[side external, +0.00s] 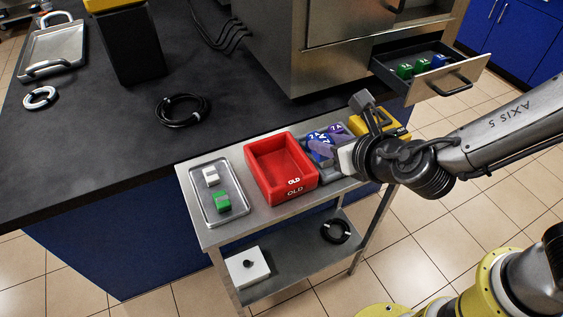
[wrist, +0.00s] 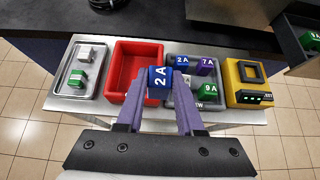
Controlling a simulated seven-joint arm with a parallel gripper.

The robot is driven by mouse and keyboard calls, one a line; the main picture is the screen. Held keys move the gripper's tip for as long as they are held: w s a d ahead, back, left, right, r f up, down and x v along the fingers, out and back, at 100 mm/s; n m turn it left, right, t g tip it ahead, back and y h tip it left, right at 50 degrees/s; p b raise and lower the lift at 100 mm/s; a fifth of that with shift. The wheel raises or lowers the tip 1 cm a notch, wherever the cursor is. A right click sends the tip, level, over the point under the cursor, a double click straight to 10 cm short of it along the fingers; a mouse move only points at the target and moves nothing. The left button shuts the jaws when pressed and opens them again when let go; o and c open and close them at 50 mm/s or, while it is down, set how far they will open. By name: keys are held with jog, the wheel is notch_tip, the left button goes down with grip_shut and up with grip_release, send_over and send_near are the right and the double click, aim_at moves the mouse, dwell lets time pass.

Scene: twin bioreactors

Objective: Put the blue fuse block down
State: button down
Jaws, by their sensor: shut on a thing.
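My gripper (wrist: 159,88) is shut on a blue fuse block (wrist: 160,80) marked 2 A, held between the two purple fingers. In the wrist view the block overlaps the boundary between the red bin (wrist: 116,83) and the grey bin (wrist: 218,112); its height is hard to judge. Another blue block (wrist: 177,70) marked 2 A lies in the grey bin beside a purple block (wrist: 204,66), with a green block (wrist: 208,90) and a whitish block partly hidden by a finger. In the side view my wrist partly covers the grey bin.
A metal tray (side external: 238,204) with a white block (side external: 211,176) and a green block (side external: 222,202) lies left of the red bin. A yellow device (wrist: 246,84) stands right of the grey bin. An open drawer (side external: 459,81) holds green and blue blocks.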

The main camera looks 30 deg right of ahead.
jog(key=w+a+f, duration=0.1)
jog(key=w+f, duration=0.1)
jog(key=w+a+f, duration=0.2)
jog(key=w+f, duration=0.1)
jog(key=w+a+f, duration=0.1)
jog(key=w+f, duration=0.1)
jog(key=w, duration=0.1)
jog(key=shift+a+f, duration=0.35)
jog(key=shift+a, duration=0.05)
jog(key=shift+w+a+f, duration=0.1)
jog(key=shift+w+f, duration=0.05)
jog(key=shift+f, duration=1.55)
jog(key=shift+f, duration=0.1)
jog(key=c, duration=0.5)
grip_release()
jog(key=shift+f, duration=0.1)
jog(key=shift+c, duration=0.2)
